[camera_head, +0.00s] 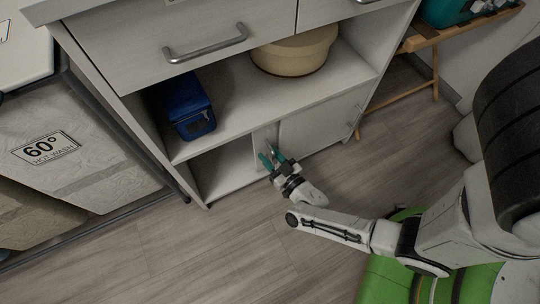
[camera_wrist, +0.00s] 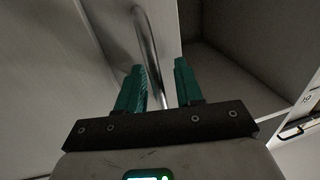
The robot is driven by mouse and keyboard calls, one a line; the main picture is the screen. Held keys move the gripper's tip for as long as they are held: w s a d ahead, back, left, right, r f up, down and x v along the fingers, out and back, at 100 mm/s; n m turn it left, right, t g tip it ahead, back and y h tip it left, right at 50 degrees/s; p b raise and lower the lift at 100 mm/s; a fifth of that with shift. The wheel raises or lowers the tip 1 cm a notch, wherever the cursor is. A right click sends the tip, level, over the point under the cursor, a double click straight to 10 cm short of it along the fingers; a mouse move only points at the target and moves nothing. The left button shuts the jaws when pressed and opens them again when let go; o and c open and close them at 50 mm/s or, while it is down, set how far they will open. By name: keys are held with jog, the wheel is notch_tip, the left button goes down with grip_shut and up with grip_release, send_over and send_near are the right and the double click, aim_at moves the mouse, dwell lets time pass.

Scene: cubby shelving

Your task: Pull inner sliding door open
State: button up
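The inner sliding door (camera_head: 262,138) is a pale panel in the cabinet's lower compartment, mostly hidden behind the outer door (camera_head: 322,124). In the wrist view, a narrow strip of the inner door (camera_wrist: 168,32) carries a curved metal handle (camera_wrist: 146,40). My gripper (camera_head: 268,159) is at the lower compartment, in front of the inner door. In the wrist view, the green fingers of my gripper (camera_wrist: 160,86) are spread apart, with the handle running between them. Contact with the handle cannot be told.
The lower compartment's left part (camera_head: 218,166) is open and dark inside. Above it, a shelf (camera_head: 240,108) holds a blue box (camera_head: 186,105) and a cream bowl (camera_head: 295,52). A laundry hamper (camera_head: 80,140) stands left, a wooden stand (camera_head: 420,42) right. Floor in front is clear.

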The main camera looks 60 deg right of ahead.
jog(key=shift+s, duration=0.1)
jog(key=p+v, duration=0.2)
jog(key=v, duration=0.8)
jog(key=shift+s, duration=0.3)
jog(key=shift+a, duration=0.15)
jog(key=w+a+r+n+g+y, duration=0.2)
jog(key=w+a+n+g+y, duration=0.1)
jog(key=w+a+y, duration=0.25)
jog(key=w+a+r+n+g+y, duration=0.2)
jog(key=w+a+g+y, duration=0.2)
jog(key=w+a, duration=0.2)
jog(key=s+d+r+g+h, duration=0.2)
jog(key=s+d+r+g, duration=0.3)
jog(key=s+r+g, duration=0.5)
notch_tip(320, 180, up, 35)
jog(key=s+t+p, duration=0.1)
jog(key=s+p, duration=0.1)
jog(key=p, duration=3.2)
jog(key=shift+t, duration=0.3)
